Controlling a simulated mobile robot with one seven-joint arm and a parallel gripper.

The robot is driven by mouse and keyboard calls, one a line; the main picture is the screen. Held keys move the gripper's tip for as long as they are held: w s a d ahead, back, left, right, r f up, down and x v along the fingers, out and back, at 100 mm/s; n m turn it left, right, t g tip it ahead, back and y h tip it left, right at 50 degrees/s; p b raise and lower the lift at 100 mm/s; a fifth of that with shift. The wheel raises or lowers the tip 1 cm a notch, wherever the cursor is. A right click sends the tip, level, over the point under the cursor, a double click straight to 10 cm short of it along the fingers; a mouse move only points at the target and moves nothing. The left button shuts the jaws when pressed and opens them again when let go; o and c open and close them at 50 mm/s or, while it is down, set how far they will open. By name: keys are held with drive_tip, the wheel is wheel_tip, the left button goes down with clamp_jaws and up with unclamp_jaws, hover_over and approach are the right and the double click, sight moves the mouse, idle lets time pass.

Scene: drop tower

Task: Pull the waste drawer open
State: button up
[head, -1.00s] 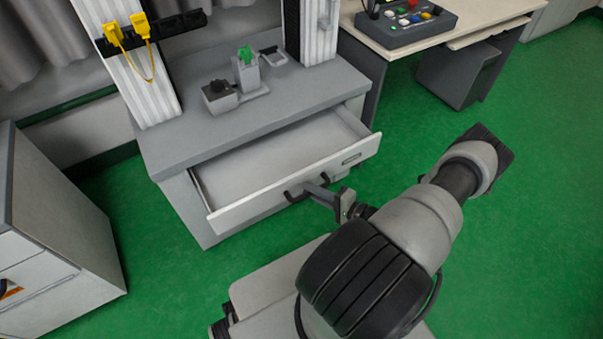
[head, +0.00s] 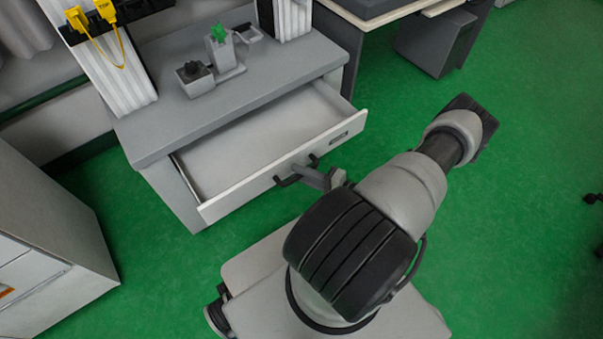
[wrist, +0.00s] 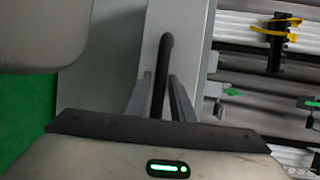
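The waste drawer (head: 288,165) is a light grey drawer under the grey workbench. It stands well out of the cabinet, and its empty-looking inside shows. Its dark bar handle (head: 285,182) is on the front panel; it also shows in the wrist view (wrist: 165,50). My gripper (head: 303,173) is at the handle. In the wrist view my gripper (wrist: 159,80) has one finger on each side of the bar, close against it, and looks shut on it. The exact contact is partly hidden.
The workbench top (head: 250,95) carries small fixtures, one with a green piece (head: 218,32). A grey cabinet (head: 45,235) stands at left. A desk (head: 385,25) stands at the upper right.

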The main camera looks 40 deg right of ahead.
drive_tip(key=p+v, duration=0.1)
drive_tip(key=v, duration=1.6)
drive_tip(key=shift+s, duration=0.15)
drive_tip(key=shift+d+r, duration=0.1)
drive_tip(key=shift+d, duration=0.05)
